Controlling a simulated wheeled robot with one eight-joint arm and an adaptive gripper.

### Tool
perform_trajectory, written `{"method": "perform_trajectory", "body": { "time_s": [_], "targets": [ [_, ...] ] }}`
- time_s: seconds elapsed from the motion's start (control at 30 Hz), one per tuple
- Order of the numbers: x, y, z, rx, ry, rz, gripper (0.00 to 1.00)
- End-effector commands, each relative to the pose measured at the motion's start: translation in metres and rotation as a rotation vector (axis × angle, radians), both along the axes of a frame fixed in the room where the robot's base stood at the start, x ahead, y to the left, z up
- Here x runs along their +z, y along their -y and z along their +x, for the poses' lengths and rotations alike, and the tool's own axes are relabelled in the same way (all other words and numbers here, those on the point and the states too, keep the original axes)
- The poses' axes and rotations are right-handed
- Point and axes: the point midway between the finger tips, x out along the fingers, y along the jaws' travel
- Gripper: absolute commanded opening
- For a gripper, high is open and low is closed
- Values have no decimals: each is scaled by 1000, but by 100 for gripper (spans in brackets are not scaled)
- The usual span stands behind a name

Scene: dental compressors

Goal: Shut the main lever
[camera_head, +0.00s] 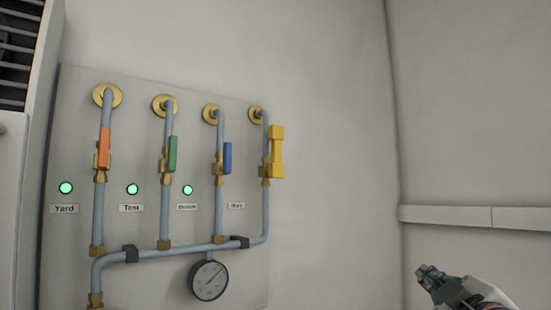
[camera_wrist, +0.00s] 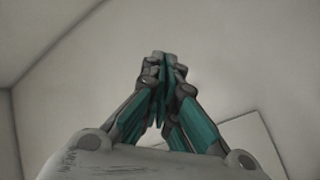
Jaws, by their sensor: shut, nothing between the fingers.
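A yellow lever (camera_head: 276,152) stands upright on the rightmost pipe of the wall panel, in line with that pipe. A small label (camera_head: 236,205) left of this pipe seems to read "Main", but it is blurred. My gripper (camera_head: 428,273) is at the lower right in the head view, well apart from the panel, low and to the right of the yellow lever. In the wrist view my gripper (camera_wrist: 161,62) has its fingers together with nothing between them. No lever shows in the wrist view.
Orange (camera_head: 104,148), green (camera_head: 172,154) and blue (camera_head: 227,158) levers stand upright on the other pipes. Three green lights glow on the panel (camera_head: 140,90). A round gauge (camera_head: 208,280) hangs below the cross pipe. The wall right of the panel is bare; a rail (camera_head: 470,216) runs along the right wall.

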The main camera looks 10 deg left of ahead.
Motion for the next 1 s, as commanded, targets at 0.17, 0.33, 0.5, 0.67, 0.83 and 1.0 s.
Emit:
{"method": "perform_trajectory", "body": {
  "time_s": [0.17, 0.33, 0.5, 0.67, 0.83, 1.0],
  "targets": [
    [119, -60, 12, 205, 168, -176, 0],
    [196, -121, 8, 425, 296, -340, 0],
    [250, -177, -8, 664, 390, -492, 0],
    [276, -212, -26, 857, 438, -599, 0],
    [283, -228, -40, 981, 456, -661, 0],
    [282, -232, -45, 1017, 460, -678, 0]
  ]
}}
